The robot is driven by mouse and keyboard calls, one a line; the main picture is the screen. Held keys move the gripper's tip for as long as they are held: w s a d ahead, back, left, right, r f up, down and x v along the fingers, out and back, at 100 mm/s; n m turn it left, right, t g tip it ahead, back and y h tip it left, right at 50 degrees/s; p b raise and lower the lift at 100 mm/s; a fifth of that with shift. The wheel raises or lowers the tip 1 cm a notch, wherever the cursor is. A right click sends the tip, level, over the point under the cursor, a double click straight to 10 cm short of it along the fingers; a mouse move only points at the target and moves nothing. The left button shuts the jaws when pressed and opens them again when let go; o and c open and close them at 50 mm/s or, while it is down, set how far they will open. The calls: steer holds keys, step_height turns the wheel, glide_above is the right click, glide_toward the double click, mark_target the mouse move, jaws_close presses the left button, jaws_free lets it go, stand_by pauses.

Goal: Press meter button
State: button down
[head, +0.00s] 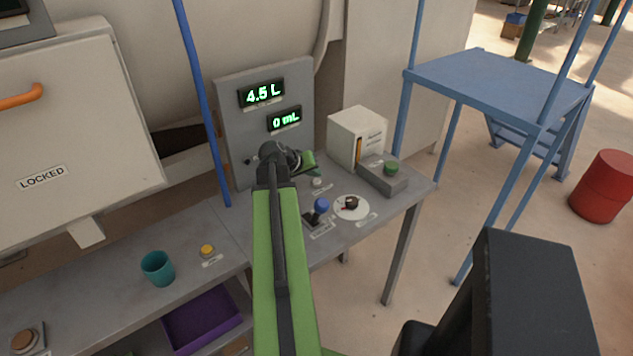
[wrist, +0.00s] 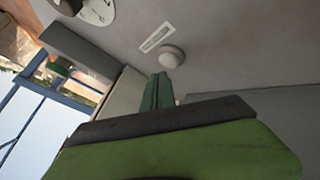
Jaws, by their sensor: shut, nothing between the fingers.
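A grey meter panel (head: 225,110) stands at the back of the bench and reads "4.5 L" and "0 mL". A small white round button (head: 317,182) sits on the bench in front of it; its label is too small to read. The white button also shows in the wrist view (wrist: 171,57), beside its label plate. My gripper (head: 313,168) is shut and empty, close to the white button in the head view. In the wrist view the green fingertips (wrist: 163,78) appear just below the button; I cannot tell whether they touch it.
A blue knob (head: 321,205), a round dial (head: 341,212) and a grey box with a green button (head: 391,168) stand nearby. A white box (head: 350,138) is right of the gripper. A yellow button (head: 207,250) and teal cup (head: 158,269) are left.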

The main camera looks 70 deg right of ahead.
mark_target(315, 182)
steer(key=shift+f+b, duration=0.45)
steer(key=shift+f+b, duration=0.5)
stand_by(0.6)
steer(key=shift+r, duration=0.1)
steer(key=shift+r+p, duration=0.85)
steer(key=shift+p, duration=0.1)
step_height(315, 182, up, 5)
steer(key=p, duration=0.5)
steer(key=shift+r, duration=0.1)
steer(key=shift+s, duration=0.1)
